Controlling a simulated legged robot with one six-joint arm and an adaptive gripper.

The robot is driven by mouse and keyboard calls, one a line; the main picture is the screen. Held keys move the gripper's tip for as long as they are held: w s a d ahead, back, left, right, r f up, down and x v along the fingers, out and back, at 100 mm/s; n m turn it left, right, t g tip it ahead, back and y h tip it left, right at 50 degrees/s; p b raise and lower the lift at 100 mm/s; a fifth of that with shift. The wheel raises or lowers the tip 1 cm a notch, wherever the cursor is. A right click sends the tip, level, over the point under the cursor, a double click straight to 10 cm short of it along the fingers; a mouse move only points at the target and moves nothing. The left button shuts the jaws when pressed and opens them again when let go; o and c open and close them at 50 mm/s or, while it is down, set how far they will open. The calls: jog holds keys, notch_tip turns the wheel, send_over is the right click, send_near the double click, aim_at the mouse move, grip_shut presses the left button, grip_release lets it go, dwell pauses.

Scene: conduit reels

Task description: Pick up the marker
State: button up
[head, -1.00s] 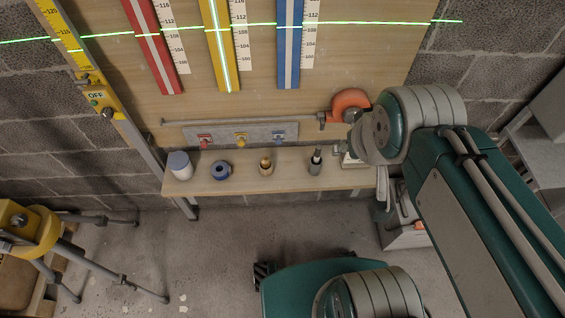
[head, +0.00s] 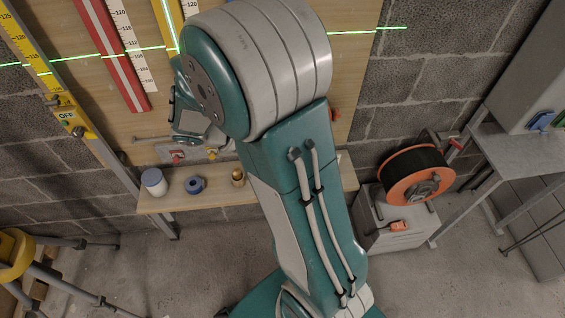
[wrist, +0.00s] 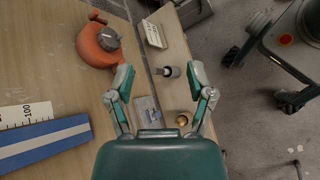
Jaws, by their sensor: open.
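What looks like the marker, a dark-tipped piece in a grey cylindrical holder (wrist: 168,72), stands on the wooden shelf (wrist: 176,50) in the wrist view. Where the dark piece ends and the holder begins is too small to tell. My gripper (wrist: 161,82) is open and empty, its two fingers spread apart over the shelf edge of the board. The holder appears between the fingertips, beyond them and apart from both. In the head view my arm hides the marker and the gripper's fingers.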

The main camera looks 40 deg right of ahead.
jog(key=w+d+f+n+t+h, duration=0.1)
jog(key=w+f+n+t+h, duration=0.15)
jog(key=f+n, duration=0.45)
jog(key=w+d+f+n+t+h, duration=0.2)
jog(key=f+n+t+h, duration=0.1)
jog(key=f, duration=0.8)
jog(key=w+d+f+n+t+h, duration=0.1)
jog(key=w+f+n+t+h, duration=0.15)
jog(key=f+n, duration=0.45)
jog(key=d+f, duration=0.1)
jog(key=d, duration=0.2)
jog(key=w+d+f+m, duration=0.1)
jog(key=d, duration=0.3)
jog(key=w+d+f+m, duration=0.1)
jog(key=d, duration=0.2)
jog(key=shift+w+d, duration=0.2)
jog(key=shift+d, duration=0.1)
jog(key=shift+c, duration=0.3)
grip_shut()
